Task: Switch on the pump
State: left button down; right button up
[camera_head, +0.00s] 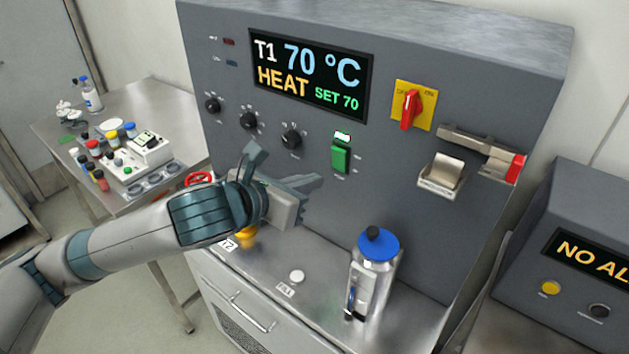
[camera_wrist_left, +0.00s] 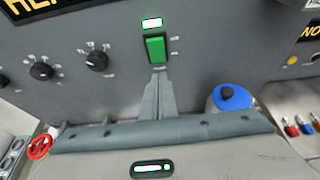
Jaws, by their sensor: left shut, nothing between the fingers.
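A green rocker switch (camera_head: 341,157) sits on the grey control panel (camera_head: 400,130), with a lit white-green lamp (camera_head: 342,136) just above it. The switch also shows in the left wrist view (camera_wrist_left: 156,49). My left gripper (camera_head: 314,181) is shut and empty, a little below and left of the switch in the head view. In the left wrist view its fingertips (camera_wrist_left: 158,78) point up at the panel just below the switch; whether they touch the panel I cannot tell. My right gripper is not in view. The pump's label is too small to read.
A display (camera_head: 310,73) reads T1 70 °C, HEAT, SET 70. A blue-capped steel vessel (camera_head: 372,275) stands on the ledge, right of my gripper.

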pick_arm(q)
jog(key=f+p+v, duration=0.1)
jog(key=p+v, duration=0.6)
jog(key=p, duration=0.1)
jog(key=shift+s+a+f, duration=0.2)
jog(key=shift+s+a, duration=0.25)
jog(key=shift+s, duration=0.15)
dwell(0.5)
jog(key=shift+d+f, duration=0.1)
